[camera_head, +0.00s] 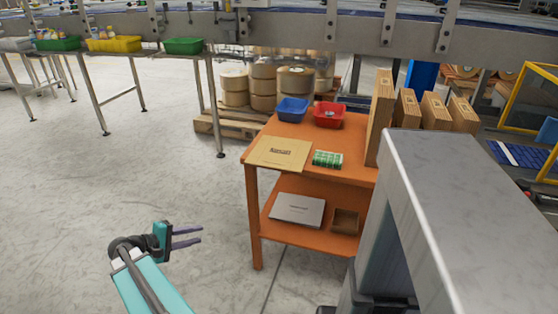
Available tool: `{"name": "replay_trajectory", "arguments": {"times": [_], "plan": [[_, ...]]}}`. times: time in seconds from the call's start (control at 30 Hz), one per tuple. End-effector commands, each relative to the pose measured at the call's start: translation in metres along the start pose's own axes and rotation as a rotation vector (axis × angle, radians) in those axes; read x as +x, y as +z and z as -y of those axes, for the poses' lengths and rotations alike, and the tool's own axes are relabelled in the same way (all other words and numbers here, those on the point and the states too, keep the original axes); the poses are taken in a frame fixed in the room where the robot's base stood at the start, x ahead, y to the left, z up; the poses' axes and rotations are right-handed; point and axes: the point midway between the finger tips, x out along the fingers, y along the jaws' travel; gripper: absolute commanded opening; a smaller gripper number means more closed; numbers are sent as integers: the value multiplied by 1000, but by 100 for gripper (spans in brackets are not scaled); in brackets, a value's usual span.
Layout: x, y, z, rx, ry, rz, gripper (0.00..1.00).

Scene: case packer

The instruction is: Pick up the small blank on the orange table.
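A flat tan cardboard blank (279,153) with dark printing lies on the top of the orange table (340,170), at its left front corner. A tall cardboard piece (380,117) stands upright at the table's right end. My gripper (201,236) is left of the table and apart from it, over bare floor in the picture. Its two dark fingers point right, with a gap between them and nothing held. My grey body part covers the table's right front.
A green-white stack (327,159), a blue bin (292,109) and a red bin (329,115) share the tabletop. The lower shelf holds a white flat item (297,210) and a brown box (345,220). Several cartons (434,110) stand right.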

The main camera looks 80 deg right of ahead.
Motion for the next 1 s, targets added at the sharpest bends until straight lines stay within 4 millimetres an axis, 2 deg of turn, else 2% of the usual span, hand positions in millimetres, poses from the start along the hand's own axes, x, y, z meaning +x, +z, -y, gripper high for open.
{"name": "replay_trajectory", "arguments": {"times": [0.03, 0.1, 0.3, 0.4, 0.5, 0.7, 1.0], "plan": [[16, 2, -19, 33, 42, 25, 28], [31, 8, -51, 70, 104, 56, 28], [67, 37, -137, 168, 277, 156, 28], [77, 54, -170, 202, 349, 199, 28], [83, 67, -194, 226, 399, 231, 28], [85, 77, -212, 242, 439, 256, 28], [85, 77, -212, 241, 439, 255, 28]]}}
